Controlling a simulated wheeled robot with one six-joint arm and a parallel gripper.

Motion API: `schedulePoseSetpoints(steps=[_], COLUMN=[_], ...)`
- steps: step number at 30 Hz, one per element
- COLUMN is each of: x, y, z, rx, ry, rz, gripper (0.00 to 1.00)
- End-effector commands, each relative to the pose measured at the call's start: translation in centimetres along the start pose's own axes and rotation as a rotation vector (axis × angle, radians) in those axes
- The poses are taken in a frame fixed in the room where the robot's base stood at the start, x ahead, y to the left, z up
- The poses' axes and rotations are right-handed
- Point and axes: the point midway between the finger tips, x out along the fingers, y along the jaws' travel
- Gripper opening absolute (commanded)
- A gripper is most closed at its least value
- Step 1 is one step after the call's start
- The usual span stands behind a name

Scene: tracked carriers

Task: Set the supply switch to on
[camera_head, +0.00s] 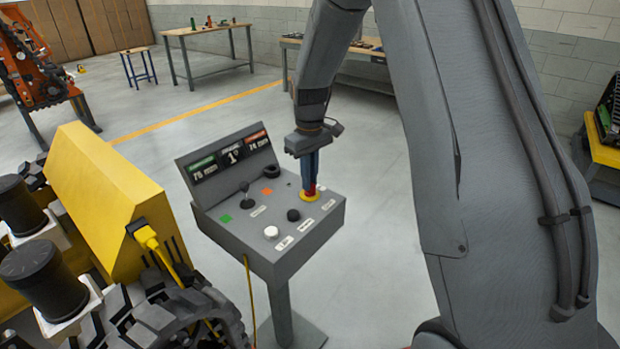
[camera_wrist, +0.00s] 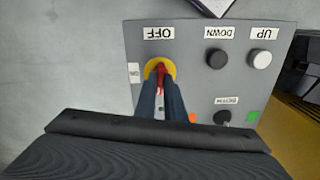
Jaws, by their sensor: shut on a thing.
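The supply switch is a red handle (camera_wrist: 161,68) on a round yellow base (camera_wrist: 173,70), at the right side of a grey control console (camera_head: 262,243). In the wrist view an OFF label (camera_wrist: 158,33) lies above the base and a small ON label (camera_wrist: 134,72) to its left. My gripper (camera_wrist: 161,80) points down at the switch, its dark fingers closed on the red handle. In the head view the gripper (camera_head: 311,184) stands over the yellow base (camera_head: 309,198). The fingers hide much of the handle, so I cannot tell exactly which way it points.
White UP (camera_head: 271,232) and black DOWN (camera_head: 293,215) buttons sit close to the switch. A yellow tracked machine (camera_head: 105,190) is left of the console. Floor behind the console is clear.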

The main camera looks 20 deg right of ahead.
Motion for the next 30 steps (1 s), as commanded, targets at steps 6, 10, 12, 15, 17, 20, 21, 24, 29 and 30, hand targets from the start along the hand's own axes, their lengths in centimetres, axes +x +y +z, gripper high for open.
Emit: schedulePoseSetpoints(steps=[6,10,12,15,17,20,21,24,29,30], x=[-0.12,-0.14,-0.14,-0.15,-0.16,-0.16,-0.17,-0.17,-0.19,-0.19], y=[0.03,0.04,0.05,0.06,0.06,0.07,0.08,0.09,0.10,0.11], z=[-0.12,-0.14,-0.15,-0.17,-0.18,-0.19,-0.20,-0.21,-0.23,-0.24], rx=[0.194,0.318,0.385,0.480,0.537,0.632,0.669,0.764,0.916,0.953], ry=[0.003,0.004,0.004,0.005,0.005,0.006,0.006,0.006,0.007,0.008], rz=[0.001,0.001,0.001,0.001,0.001,0.001,0.000,0.000,0.000,0.000], gripper=[0.00,0.00,0.00,0.00,0.00,0.00,0.00,0.00,0.00,0.00])
